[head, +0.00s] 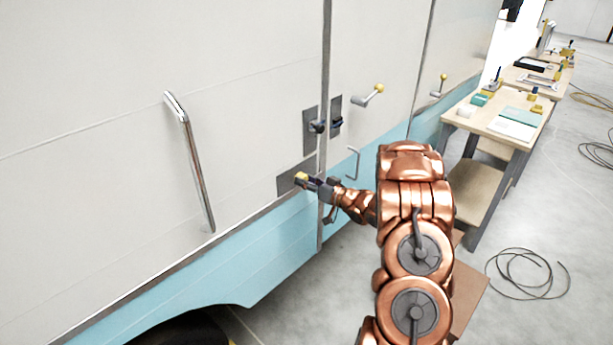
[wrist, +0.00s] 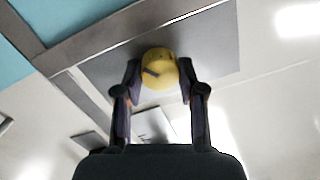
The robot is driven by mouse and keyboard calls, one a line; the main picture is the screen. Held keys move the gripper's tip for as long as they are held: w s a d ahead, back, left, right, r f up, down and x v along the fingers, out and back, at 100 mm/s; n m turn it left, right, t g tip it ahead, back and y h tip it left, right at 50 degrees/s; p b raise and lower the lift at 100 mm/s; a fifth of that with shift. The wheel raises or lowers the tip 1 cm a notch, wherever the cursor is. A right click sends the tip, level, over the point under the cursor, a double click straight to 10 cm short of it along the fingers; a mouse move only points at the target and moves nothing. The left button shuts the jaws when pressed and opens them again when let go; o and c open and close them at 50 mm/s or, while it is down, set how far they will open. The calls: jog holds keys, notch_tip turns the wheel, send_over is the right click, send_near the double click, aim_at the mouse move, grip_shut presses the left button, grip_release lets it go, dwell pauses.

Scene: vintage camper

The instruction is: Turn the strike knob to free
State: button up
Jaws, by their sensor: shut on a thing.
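The strike knob (wrist: 158,68) is a round yellow knob with a dark mark on its face, on a grey plate (wrist: 215,50) fixed to the camper wall. In the head view the yellow knob (head: 301,177) shows at the tip of my gripper (head: 314,184), in front of the grey plate (head: 286,184). In the wrist view my gripper (wrist: 160,85) has one finger on each side of the knob, shut on it. The head view is too small to read the knob's setting.
A dark latch (head: 316,126) sits above the knob beside the door seam. A lever with a yellow ball (head: 368,95) sticks out to the right. A long chrome handle (head: 190,160) is on the left. Workbenches (head: 505,125) stand at the right; a cable (head: 527,273) lies on the floor.

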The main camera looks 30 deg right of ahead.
jog(key=shift+m+p, duration=0.3)
jog(key=shift+m, duration=0.3)
jog(key=o, duration=1.1)
jog(key=shift+o, duration=0.2)
jog(key=v, duration=1.2)
jog(key=shift+f, duration=0.15)
jog(key=shift+d, duration=0.1)
